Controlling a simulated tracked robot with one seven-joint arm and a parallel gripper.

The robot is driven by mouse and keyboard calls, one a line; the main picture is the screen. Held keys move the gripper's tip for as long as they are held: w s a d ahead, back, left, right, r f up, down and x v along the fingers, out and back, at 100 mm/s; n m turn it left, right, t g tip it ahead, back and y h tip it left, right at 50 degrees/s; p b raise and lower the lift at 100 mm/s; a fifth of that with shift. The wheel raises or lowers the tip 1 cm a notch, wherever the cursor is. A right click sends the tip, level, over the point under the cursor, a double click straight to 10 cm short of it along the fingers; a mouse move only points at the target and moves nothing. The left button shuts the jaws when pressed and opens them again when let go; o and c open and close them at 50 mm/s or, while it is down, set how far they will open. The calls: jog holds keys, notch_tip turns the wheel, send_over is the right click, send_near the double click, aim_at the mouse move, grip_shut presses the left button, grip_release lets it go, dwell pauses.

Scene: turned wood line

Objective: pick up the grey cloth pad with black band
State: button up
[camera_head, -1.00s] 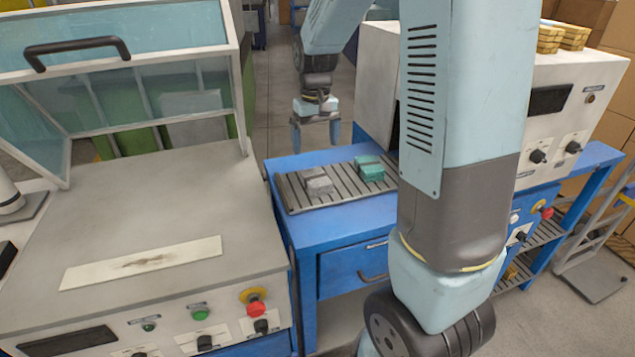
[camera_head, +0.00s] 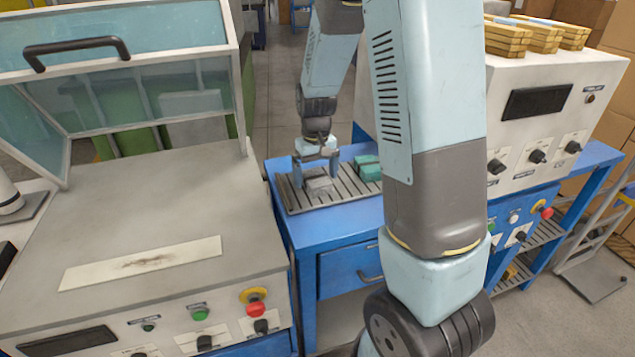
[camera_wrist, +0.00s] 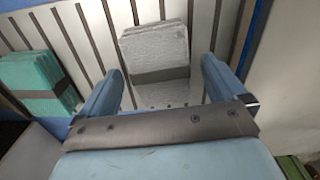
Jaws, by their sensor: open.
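The grey cloth pad with a black band (camera_head: 319,184) lies on the slatted rack (camera_head: 345,196) on the blue table. In the wrist view the grey pad (camera_wrist: 156,50) shows between and beyond the two fingers, its dark band across the middle. My gripper (camera_head: 315,172) is open above the pad, its fingers on either side. I cannot tell how high the fingertips are above the rack.
A green banded pad (camera_head: 367,167) lies on the rack to the right, and it also shows at left in the wrist view (camera_wrist: 38,82). A white machine with a raised clear lid (camera_head: 120,60) stands left. A control box (camera_head: 535,110) stands right, topped with wooden pieces (camera_head: 508,36).

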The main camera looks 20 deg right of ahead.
aim_at(316, 177)
jog(key=c, duration=1.1)
jog(key=shift+r, duration=0.15)
jog(key=shift+c, duration=0.2)
jog(key=shift+r, duration=0.25)
notch_tip(316, 177, up, 3)
jog(key=shift+f, duration=0.2)
jog(key=s+r, duration=0.1)
jog(key=s+a+r, duration=0.1)
jog(key=r, duration=0.1)
jog(key=s+r, duration=0.2)
jog(key=shift+a, duration=0.3)
jog(key=s+a+r, duration=0.3)
jog(key=s+r, duration=0.1)
jog(key=s, duration=0.5)
jog(key=shift+a+r, duration=0.15)
jog(key=shift+r, duration=0.2)
